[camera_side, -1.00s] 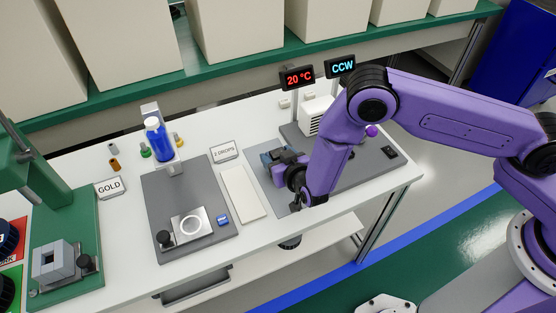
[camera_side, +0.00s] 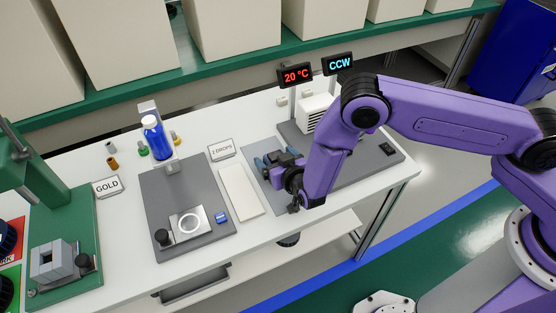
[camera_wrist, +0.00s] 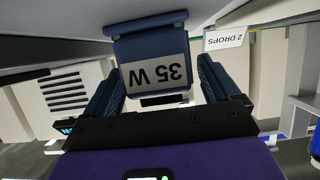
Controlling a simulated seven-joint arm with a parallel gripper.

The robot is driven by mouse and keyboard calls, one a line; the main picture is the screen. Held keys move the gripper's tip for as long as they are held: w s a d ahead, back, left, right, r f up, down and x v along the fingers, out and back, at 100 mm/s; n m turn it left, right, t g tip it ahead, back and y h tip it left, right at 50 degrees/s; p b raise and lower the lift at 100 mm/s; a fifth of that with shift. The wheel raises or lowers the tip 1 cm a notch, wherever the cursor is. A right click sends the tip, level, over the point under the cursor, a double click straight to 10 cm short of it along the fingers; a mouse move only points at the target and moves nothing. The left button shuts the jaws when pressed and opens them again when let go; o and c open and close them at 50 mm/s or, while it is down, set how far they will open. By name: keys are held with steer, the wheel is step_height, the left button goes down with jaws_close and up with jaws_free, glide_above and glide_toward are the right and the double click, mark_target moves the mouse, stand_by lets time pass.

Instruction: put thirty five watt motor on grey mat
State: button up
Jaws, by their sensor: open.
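The thirty five watt motor shows in the wrist view as a blue block with a "35 W" label (camera_wrist: 152,70), upside down in this picture. It stands against a grey surface at the picture's top. My gripper (camera_wrist: 160,64) is open, with one blue finger on each side of the motor and gaps between. In the side view my gripper (camera_side: 278,161) is low over the right grey mat (camera_side: 262,189); the motor is hard to tell from the blue fingers there.
A pale pad (camera_side: 241,191) and a "2 DROPS" sign (camera_side: 222,149) are left of the gripper. A left grey plate (camera_side: 160,196) carries a blue bottle (camera_side: 155,139) and a round stage. A white vented box (camera_side: 317,112) and two displays stand behind.

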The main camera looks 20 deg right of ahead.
steer(key=shift+r, duration=0.15)
steer(key=v, duration=1.2)
steer(key=s+r+n+g+y, duration=0.5)
steer(key=s+r+n+g, duration=0.1)
steer(key=s+r+g, duration=0.6)
steer(key=s+d+r+n+h, duration=0.1)
steer(key=s+d+r+n, duration=0.1)
steer(key=d, duration=0.6)
steer(key=s+d+r+n+g+h, duration=0.1)
steer(key=s+d+r, duration=0.3)
steer(key=d, duration=0.4)
steer(key=s+d+r+n+h, duration=0.2)
steer(key=s+d, duration=0.3)
steer(key=d, duration=0.3)
steer(key=shift+s+d+r+n+h, duration=0.15)
steer(key=shift+s+r+n+h, duration=0.15)
steer(key=shift+r+n, duration=0.5)
